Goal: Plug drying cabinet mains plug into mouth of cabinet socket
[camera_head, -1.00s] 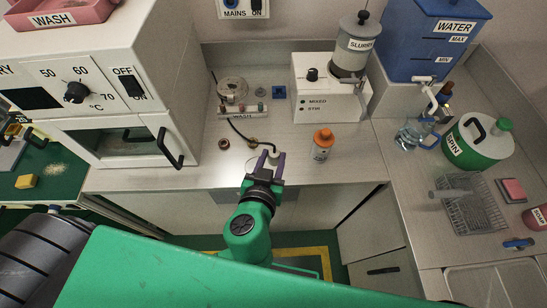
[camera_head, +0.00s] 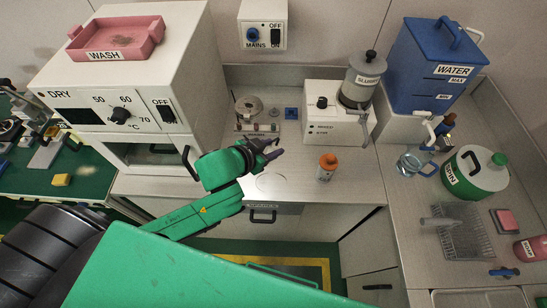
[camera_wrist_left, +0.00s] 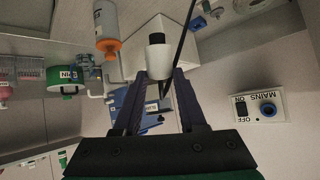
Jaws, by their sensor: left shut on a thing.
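A black cable (camera_wrist_left: 181,48) runs up beside the plug. The plug cannot be made out in the head view. The cabinet socket is a blue round mouth (camera_head: 253,36) on the wall box marked MAINS (camera_head: 265,15), beside an OFF/ON switch. It also shows at the right of the left wrist view (camera_wrist_left: 268,109). The plug is apart from it. My right gripper is not in view.
The slurry machine (camera_head: 322,130), blue water tank (camera_head: 425,70) and green spin pot (camera_head: 468,175) stand farther right. The cabinet's open door handle (camera_head: 190,163) is close to my arm. The wall below the MAINS box is clear.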

